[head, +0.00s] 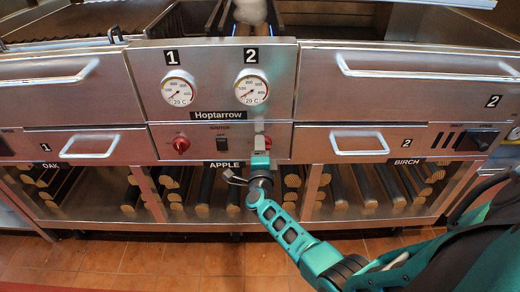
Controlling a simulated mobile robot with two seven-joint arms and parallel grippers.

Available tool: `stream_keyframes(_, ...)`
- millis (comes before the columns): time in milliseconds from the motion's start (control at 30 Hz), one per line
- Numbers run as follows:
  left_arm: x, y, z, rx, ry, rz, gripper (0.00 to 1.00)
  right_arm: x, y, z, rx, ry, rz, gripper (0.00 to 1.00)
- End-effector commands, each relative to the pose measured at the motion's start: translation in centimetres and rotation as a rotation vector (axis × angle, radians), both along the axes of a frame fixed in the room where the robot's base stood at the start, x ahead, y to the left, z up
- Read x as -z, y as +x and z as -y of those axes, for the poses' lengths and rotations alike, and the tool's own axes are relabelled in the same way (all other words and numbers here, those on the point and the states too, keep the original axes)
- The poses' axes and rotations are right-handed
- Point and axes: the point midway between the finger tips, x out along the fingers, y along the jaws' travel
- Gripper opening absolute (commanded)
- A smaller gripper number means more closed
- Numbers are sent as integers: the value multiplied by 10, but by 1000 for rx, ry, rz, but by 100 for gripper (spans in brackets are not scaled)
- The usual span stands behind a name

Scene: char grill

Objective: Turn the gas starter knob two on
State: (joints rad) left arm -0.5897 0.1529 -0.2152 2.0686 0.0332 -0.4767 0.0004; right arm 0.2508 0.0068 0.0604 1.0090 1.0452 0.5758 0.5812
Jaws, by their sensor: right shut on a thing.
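The control panel of the grill has a red knob (181,144) on its left side. The second red knob (268,143), under gauge 2, is almost wholly hidden by my right gripper (264,148). My right gripper is shut on this second knob, its fingers at the panel face. Which way the knob is turned cannot be seen. My left gripper is not in view.
The igniter switch (222,142) sits between the knobs. Gauge 1 (179,88) and gauge 2 (251,88) are above. Drawer handles (359,152) stick out at right and left. Logs (206,190) lie on the shelf below.

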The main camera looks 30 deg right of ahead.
Motion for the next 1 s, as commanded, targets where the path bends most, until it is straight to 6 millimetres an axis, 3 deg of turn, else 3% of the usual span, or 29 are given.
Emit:
stream_keyframes(200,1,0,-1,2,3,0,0,0,0,-1,-2,-3,-3,20)
stream_keyframes(233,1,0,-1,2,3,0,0,0,0,-1,-2,-3,-3,52)
stream_keyframes(467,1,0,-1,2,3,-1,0,0,0,0,-1,-2,-1,74)
stream_keyframes(1000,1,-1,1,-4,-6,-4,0,0,0,-3,-2,-1,-1,75)
